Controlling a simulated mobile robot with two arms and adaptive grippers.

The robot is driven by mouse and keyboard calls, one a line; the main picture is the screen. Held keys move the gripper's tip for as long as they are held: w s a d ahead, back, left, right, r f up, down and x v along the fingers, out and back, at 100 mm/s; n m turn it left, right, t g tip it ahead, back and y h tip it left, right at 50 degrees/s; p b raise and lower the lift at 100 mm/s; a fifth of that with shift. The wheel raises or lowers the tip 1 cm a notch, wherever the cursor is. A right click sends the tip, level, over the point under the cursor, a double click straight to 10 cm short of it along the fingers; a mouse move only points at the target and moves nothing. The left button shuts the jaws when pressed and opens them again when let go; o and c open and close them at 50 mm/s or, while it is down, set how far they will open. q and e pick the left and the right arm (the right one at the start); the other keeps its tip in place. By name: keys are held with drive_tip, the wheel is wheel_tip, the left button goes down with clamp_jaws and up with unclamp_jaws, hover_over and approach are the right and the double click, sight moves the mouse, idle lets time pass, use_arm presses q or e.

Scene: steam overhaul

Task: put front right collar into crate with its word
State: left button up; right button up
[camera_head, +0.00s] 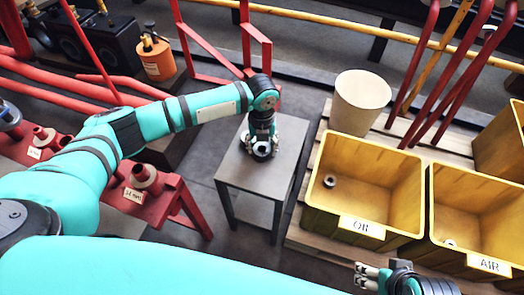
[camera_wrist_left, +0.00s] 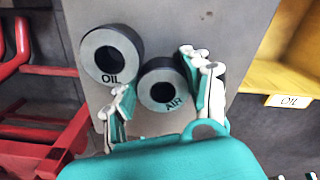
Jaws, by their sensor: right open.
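Two dark collars with pale grey faces stand on a small grey table (camera_head: 287,150). In the left wrist view the collar marked OIL (camera_wrist_left: 93,52) is at upper left, and the collar marked AIR (camera_wrist_left: 179,90) is lower and to the right. My left gripper (camera_head: 262,150) is low over the table, its fingers (camera_wrist_left: 165,87) open on either side of the AIR collar; a gap shows at the left finger. In the head view the gripper largely hides the collars. The yellow AIR crate (camera_head: 489,266) and OIL crate (camera_head: 361,229) carry word labels. My right gripper (camera_head: 368,276) is open and empty at the bottom.
A small ring (camera_head: 329,181) lies in the OIL crate, and a small part (camera_head: 450,244) shows in the AIR crate. A cream bucket (camera_head: 360,101) stands behind the crates on a wooden pallet. A red stand (camera_head: 148,205) with labelled parts is left of the table.

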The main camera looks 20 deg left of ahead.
use_arm(q)
drive_tip(key=c, duration=0.9)
clamp_jaws()
drive_tip(key=shift+r, duration=0.15)
